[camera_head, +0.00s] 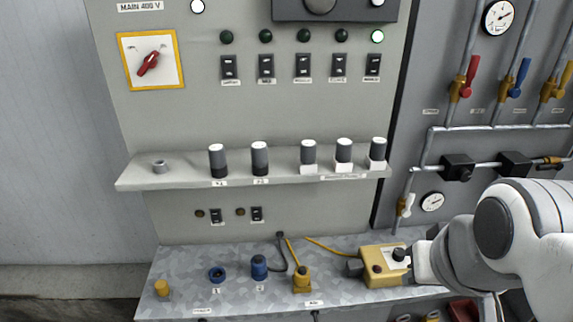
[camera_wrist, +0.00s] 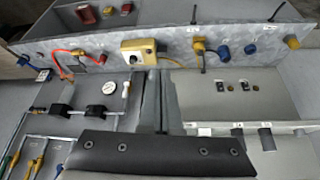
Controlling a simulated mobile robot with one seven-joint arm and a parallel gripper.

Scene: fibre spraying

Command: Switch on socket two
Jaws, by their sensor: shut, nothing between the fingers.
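Two small black rocker switches, the left switch (camera_head: 216,216) and the right switch (camera_head: 257,214), sit on the panel below the shelf. Each has a dark, unlit lamp to its left; the right one is here (camera_head: 240,211). Below on the metal ledge are a blue open socket (camera_head: 217,274) at the left and a blue capped or plugged socket (camera_head: 259,267) at the right, which appears marked 2. In the wrist view the right switch (camera_wrist: 226,86) shows inverted. My gripper (camera_wrist: 158,72) is shut and empty. In the head view it is beside the yellow box, away from both switches.
The yellow box (camera_head: 383,265) with a dark knob stands on the ledge (camera_head: 180,265). The shelf (camera_head: 150,181) with several cylinders juts out above the switches. Pipes with coloured valves fill the right panel. The space before the two switches looks clear.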

